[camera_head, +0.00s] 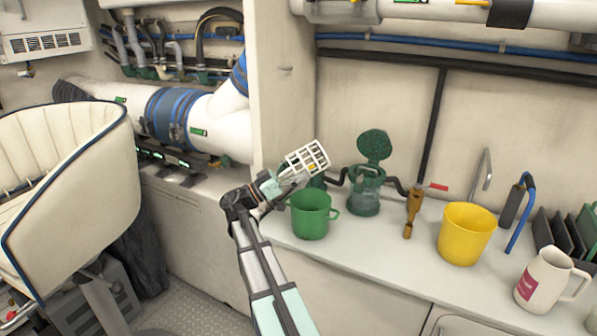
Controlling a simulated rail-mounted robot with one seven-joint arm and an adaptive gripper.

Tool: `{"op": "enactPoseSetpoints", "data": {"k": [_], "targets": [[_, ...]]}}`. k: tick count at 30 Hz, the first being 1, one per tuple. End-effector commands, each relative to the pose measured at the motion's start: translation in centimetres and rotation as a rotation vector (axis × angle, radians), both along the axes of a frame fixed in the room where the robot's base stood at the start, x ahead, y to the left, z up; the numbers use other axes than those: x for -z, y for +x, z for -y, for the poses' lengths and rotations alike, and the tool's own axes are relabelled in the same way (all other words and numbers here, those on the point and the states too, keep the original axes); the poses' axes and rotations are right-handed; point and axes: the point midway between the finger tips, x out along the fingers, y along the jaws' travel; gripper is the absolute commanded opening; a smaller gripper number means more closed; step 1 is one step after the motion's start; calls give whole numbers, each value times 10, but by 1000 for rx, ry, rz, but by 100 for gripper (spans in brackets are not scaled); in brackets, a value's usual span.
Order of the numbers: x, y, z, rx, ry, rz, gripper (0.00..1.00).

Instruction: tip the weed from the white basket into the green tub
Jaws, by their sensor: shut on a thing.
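The white basket (307,157) is a small open lattice, held tilted in the air above the back of the green tub. My gripper (287,180) is shut on the basket at its lower left side. The green tub (310,216) stands upright on the white counter, with a handle on its right side. It is just below and slightly right of my gripper. A small yellow-orange patch shows at the basket's lower part; I cannot tell whether it is weed. The inside of the tub is mostly hidden.
A green strainer with its round lid raised (367,185) stands right of the tub. Beyond it are a wooden-handled tool (412,212), a yellow bucket (466,234) and a white jug (545,282). A wall panel edge (268,90) rises left of the basket.

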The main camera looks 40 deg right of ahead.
Motion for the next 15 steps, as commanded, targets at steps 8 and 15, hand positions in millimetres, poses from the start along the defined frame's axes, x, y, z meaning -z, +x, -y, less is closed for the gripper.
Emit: {"op": "enactPoseSetpoints", "data": {"k": [8,15], "targets": [[-15,1,-1,-1,216,94,55],[-31,1,0,-1,471,202,55]]}}
